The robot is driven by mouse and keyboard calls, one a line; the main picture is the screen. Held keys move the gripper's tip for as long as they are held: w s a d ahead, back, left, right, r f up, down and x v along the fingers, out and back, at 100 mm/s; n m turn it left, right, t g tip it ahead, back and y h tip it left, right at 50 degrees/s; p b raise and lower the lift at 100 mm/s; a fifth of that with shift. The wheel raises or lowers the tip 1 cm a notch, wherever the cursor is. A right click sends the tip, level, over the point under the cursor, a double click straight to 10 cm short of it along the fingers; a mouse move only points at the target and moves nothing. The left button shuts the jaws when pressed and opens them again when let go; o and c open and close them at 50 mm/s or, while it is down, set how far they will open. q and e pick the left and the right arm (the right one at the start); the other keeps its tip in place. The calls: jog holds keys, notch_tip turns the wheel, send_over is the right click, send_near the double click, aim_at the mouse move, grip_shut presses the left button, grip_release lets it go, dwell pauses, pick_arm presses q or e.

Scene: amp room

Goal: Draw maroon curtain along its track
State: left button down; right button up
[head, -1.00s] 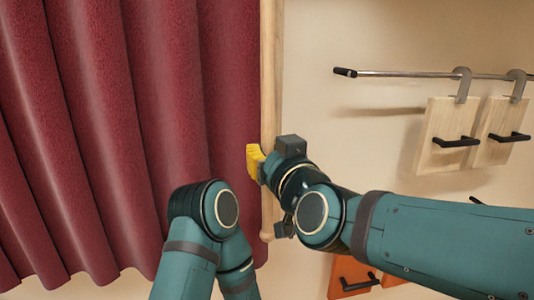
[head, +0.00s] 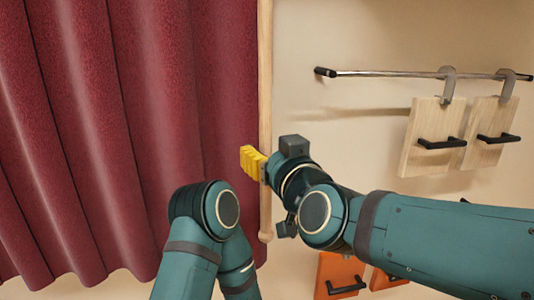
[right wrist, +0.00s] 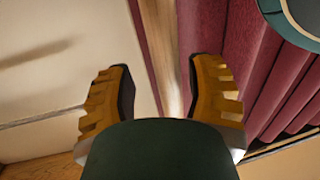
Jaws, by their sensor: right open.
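The maroon curtain (head: 95,130) hangs in folds at the left of the head view. A pale wooden rod (head: 265,80) hangs upright along its right edge, ending in a rounded tip. My right gripper (head: 254,164), with yellow fingers, is at the rod's lower part, overlapping it and the curtain edge. In the right wrist view its two fingers (right wrist: 162,92) are apart, and the rod (right wrist: 158,45) shows between them, with the curtain (right wrist: 255,60) to the right. I cannot tell whether a finger touches the rod. The left arm shows at bottom centre; its gripper is out of view.
A metal rail (head: 410,73) on the wall at the right carries wooden boards (head: 433,138) with black handles. Orange panels (head: 340,275) with handles sit low on the wall. Bare wall lies between rod and boards.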

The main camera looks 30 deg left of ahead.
jog(key=shift+s+a, duration=0.1)
jog(key=shift+s, duration=0.05)
jog(key=v, duration=1.2)
dwell(0.3)
jog(key=w+d+f+m+g+h, duration=0.1)
jog(key=w+d+f+m+h, duration=0.2)
jog(key=f, duration=0.7)
jog(key=w+d+f+g+h, duration=0.1)
jog(key=w+d+f, duration=0.3)
jog(key=f, duration=0.6)
jog(key=w+d+f+m+g+h, duration=0.1)
jog(key=w+d+f+m+h, duration=0.2)
jog(key=f, duration=0.6)
jog(key=s+d+f+m+g+h, duration=0.1)
jog(key=s+d+f, duration=0.3)
jog(key=f, duration=0.5)
jog(key=s+d+f+m+g, duration=0.2)
jog(key=s+d+f+g, duration=0.2)
jog(key=f, duration=0.6)
jog(key=s+d+f+m+g+h, duration=0.1)
jog(key=s+d+f, duration=0.3)
jog(key=f, duration=0.5)
jog(key=shift+d+f+m+g+h, duration=0.3)
jog(key=shift+d+m+g, duration=0.1)
jog(key=shift+m+g, duration=0.25)
